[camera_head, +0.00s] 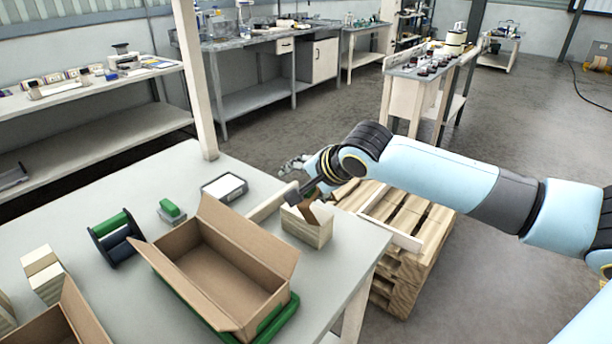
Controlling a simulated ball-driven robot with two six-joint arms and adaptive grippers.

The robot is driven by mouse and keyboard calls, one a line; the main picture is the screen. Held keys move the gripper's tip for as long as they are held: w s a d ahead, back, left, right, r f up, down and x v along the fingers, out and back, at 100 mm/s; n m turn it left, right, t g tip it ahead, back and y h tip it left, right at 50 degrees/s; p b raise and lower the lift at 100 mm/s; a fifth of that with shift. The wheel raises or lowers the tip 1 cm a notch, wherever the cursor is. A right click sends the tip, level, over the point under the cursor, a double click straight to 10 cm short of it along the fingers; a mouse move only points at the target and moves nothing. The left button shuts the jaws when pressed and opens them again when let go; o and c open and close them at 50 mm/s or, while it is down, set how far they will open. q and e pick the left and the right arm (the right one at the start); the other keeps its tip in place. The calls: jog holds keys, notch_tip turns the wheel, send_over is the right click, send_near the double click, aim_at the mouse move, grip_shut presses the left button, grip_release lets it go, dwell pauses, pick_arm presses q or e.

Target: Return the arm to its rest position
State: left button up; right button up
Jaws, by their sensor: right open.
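My right arm comes in from the right side of the head view, over the pallet. My left gripper is not in view.
On the grey table (160,273), an open, empty cardboard box (222,277) sits in a green tray (276,322). A tape dispenser (115,240), green-handled tool (171,211) and flat scale-like device (224,188) stand nearby. A wooden pallet stack (407,271) stands beyond the table's right edge.

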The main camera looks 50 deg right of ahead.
jog(key=shift+s+a+r, duration=0.1)
jog(key=shift+s+r, duration=0.25)
jog(key=shift+r, duration=0.25)
jog(key=shift+s+a+r, duration=0.1)
jog(key=shift+s+r, duration=0.25)
jog(key=shift+r, duration=0.35)
jog(key=shift+r, duration=0.1)
